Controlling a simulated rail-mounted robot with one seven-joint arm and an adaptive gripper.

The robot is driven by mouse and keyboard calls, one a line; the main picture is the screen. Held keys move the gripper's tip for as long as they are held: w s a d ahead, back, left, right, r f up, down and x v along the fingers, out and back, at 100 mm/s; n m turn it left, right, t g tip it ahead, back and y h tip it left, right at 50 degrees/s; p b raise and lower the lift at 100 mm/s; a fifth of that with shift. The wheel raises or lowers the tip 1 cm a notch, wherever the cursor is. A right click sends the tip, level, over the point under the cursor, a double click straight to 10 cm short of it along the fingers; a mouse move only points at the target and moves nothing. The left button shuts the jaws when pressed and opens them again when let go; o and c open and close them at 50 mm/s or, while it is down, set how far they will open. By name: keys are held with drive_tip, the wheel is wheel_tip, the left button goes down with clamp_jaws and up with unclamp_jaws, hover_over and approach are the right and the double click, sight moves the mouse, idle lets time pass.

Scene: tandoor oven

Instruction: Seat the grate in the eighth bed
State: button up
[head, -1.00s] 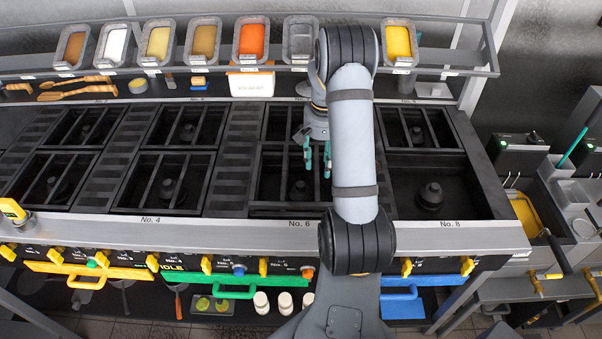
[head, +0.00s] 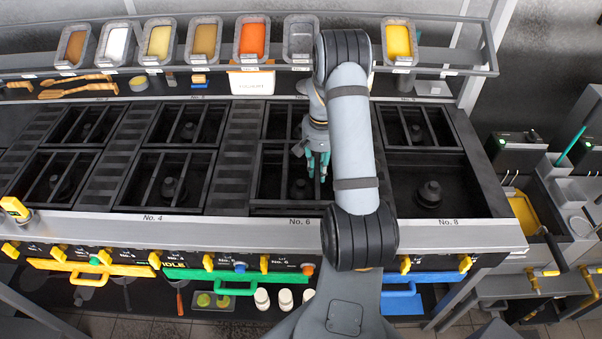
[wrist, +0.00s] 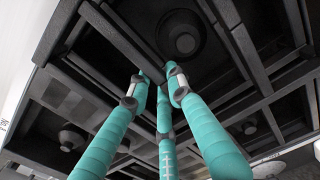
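The eighth bed (head: 462,200), above the "No. 8" label at the front right, is bare, with its round burner (head: 430,194) exposed. A dark grate (head: 281,182) lies in the No. 6 bed to its left; its bars (wrist: 122,40) show in the wrist view. My gripper (head: 318,172), with teal fingers, hangs over the No. 6 bed. In the wrist view its fingertips (wrist: 158,84) are apart, close to a grate bar. I see nothing lifted in them. Whether they touch the bar I cannot tell. My arm hides the right part of the No. 6 bed.
Other beds hold barred grates, including the one behind the eighth bed (head: 417,127). A shelf of food tubs (head: 251,40) runs along the back. Yellow knobs and coloured handles (head: 222,275) line the front. A fryer station (head: 526,215) stands at the right.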

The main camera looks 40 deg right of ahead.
clamp_jaws()
drive_tip(key=shift+w+d+r, duration=0.1)
drive_tip(key=shift+r, duration=0.05)
idle(0.7)
drive_tip(key=shift+r, duration=0.15)
drive_tip(key=shift+w+r+b, duration=0.1)
drive_tip(key=shift+r+b, duration=0.25)
drive_tip(key=shift+r, duration=0.25)
drive_tip(key=s+d+r+b, duration=0.2)
drive_tip(key=s+d+r, duration=0.4)
drive_tip(key=d+r, duration=0.3)
drive_tip(key=shift+d+r, duration=0.2)
drive_tip(key=shift+d, duration=0.3)
